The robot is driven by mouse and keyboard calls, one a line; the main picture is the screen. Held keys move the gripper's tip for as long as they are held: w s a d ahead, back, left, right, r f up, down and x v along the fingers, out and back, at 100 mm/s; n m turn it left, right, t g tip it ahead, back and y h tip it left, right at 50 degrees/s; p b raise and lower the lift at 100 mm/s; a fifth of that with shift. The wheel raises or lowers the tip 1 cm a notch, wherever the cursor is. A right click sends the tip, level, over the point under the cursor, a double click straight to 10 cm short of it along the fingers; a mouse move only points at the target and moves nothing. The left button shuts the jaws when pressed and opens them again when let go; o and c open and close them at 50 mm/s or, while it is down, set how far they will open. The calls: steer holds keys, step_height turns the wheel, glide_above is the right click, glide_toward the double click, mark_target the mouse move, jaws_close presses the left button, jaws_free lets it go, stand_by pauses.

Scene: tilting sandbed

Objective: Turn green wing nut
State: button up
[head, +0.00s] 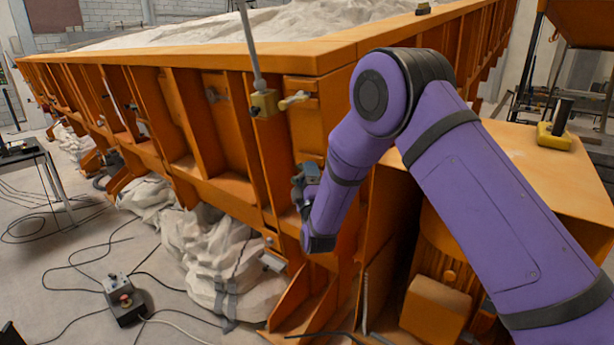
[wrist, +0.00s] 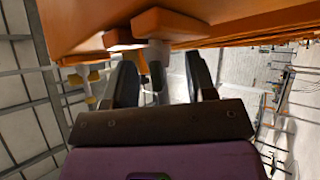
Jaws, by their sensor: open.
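No clearly green wing nut can be made out in either view. In the wrist view my gripper (wrist: 160,68) is open, with one dark finger on each side. A pale grey stem (wrist: 158,52) hangs under an orange block and shows between the fingers. I cannot tell whether it lies between the fingertips or beyond them, and its lower end is partly hidden. A second stem with a dull yellow crosspiece (wrist: 76,78) is left of the fingers.
The orange sandbed (head: 225,190) fills the middle, with pale sand on top. A brass block with a rod (head: 264,103) and a pale yellowish knob (head: 294,100) are on its wall. A control box (head: 124,300) and cables lie on the floor at lower left.

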steer(key=c, duration=0.9)
